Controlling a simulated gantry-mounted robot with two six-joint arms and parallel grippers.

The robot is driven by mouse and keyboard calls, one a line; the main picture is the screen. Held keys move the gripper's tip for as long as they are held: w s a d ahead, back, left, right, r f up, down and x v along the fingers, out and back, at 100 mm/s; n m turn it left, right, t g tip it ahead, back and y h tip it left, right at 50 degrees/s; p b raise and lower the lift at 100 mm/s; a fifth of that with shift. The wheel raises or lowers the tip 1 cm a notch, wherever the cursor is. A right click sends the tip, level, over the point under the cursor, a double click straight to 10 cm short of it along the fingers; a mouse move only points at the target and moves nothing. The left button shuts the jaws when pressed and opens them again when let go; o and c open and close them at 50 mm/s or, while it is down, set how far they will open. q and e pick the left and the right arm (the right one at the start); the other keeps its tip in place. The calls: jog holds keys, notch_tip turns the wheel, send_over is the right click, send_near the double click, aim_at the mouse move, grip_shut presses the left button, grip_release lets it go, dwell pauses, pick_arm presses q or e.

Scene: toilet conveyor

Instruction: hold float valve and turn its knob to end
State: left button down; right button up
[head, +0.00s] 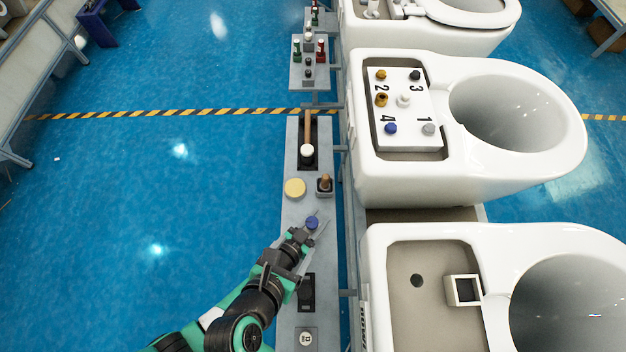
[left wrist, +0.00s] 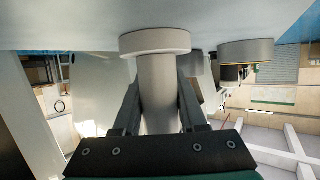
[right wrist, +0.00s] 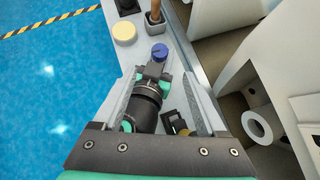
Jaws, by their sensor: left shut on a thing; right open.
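The float valve shows its blue knob (head: 312,222) in the head view, above the grey shelf strip beside the toilets. My left gripper (head: 304,232) reaches it from below left. In the left wrist view its fingers are shut around the valve's grey stem (left wrist: 158,85), beside a wide round flange (left wrist: 155,42) that looks close to the grey surface. The knob is hidden there. In the right wrist view the blue knob (right wrist: 159,52) shows beyond my left gripper. My right gripper (right wrist: 160,78) is open and empty, with my left arm between its fingers; I cannot make it out in the head view.
A yellow disc (head: 295,188) and a brown-handled piece (head: 325,184) stand just beyond the valve on the shelf strip (head: 291,150). A white toilet (head: 375,285) borders the strip on the right. Blue floor lies open to the left.

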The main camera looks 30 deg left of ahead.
pick_arm(q)
jog(key=shift+c, duration=1.9)
grip_release()
jog(key=v, duration=1.2)
jog(key=shift+a, duration=0.1)
